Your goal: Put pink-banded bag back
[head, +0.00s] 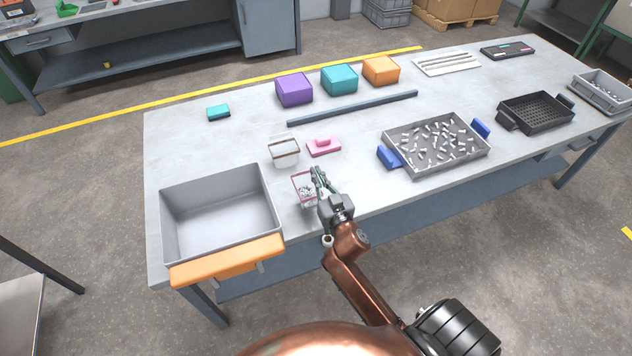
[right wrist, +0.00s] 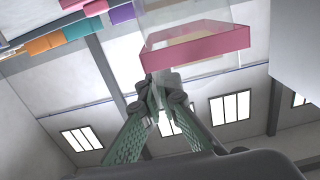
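The pink-banded bag (head: 299,180) is a clear, open-topped holder with a pink band around it and small pale pieces inside. It is near the table's front edge, right of the grey bin. My right gripper (head: 318,181) is at its right side. In the right wrist view the fingertips (right wrist: 164,92) come together on the bag's clear wall, and the pink band (right wrist: 200,44) shows beyond them. I cannot tell whether the bag touches the table. A pink pad (head: 324,148) with a small raised block lies just behind it. My left gripper is not in view.
A clear bag with a brownish band (head: 284,152) stands behind left. A large grey bin (head: 180,235) with an orange front ledge (head: 228,261) is left. A tray of white pieces (head: 420,170) with blue handles is right. A grey bar (head: 355,108) lies behind.

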